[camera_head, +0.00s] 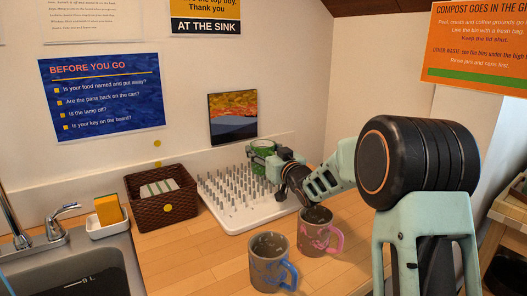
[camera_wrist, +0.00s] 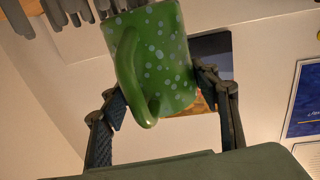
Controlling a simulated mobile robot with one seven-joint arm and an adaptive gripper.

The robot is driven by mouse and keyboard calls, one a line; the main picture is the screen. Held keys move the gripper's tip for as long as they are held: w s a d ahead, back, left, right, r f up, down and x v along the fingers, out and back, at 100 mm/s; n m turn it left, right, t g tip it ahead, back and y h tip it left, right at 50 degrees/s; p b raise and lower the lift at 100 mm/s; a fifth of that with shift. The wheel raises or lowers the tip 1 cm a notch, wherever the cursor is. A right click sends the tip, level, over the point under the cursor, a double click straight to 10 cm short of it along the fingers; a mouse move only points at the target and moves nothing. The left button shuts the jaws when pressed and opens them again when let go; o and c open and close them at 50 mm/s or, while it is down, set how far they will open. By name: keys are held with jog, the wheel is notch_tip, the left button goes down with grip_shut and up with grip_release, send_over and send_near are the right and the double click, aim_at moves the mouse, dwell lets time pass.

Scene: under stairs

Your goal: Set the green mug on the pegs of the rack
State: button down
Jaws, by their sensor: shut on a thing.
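The green mug with pale speckles (camera_wrist: 168,60) is between the two fingers of my gripper (camera_wrist: 158,92) in the wrist view. Its handle (camera_wrist: 128,75) faces the wrist camera. In the head view the mug (camera_head: 262,146) shows at the back right part of the white peg rack (camera_head: 237,229), partly hidden by my gripper (camera_head: 284,160). Grey pegs (camera_wrist: 70,10) of the rack show beside the mug at the top left of the wrist view. I cannot tell whether the mug touches the pegs.
A grey mug with a pink handle (camera_head: 314,236) and one with a blue handle (camera_head: 266,262) stand on the counter in front of the rack. A brown basket (camera_head: 164,210) is left of the rack, near the sink (camera_head: 75,270). A picture (camera_head: 232,118) is behind the rack.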

aim_at(271, 154)
jog(key=shift+f, duration=0.1)
jog(key=c, duration=0.7)
grip_release()
jog(key=shift+c, duration=0.2)
jog(key=shift+r, duration=0.2)
jog(key=v, duration=0.7)
jog(key=shift+s+d, duration=0.1)
jog(key=shift+s, duration=0.15)
jog(key=shift+d, duration=0.1)
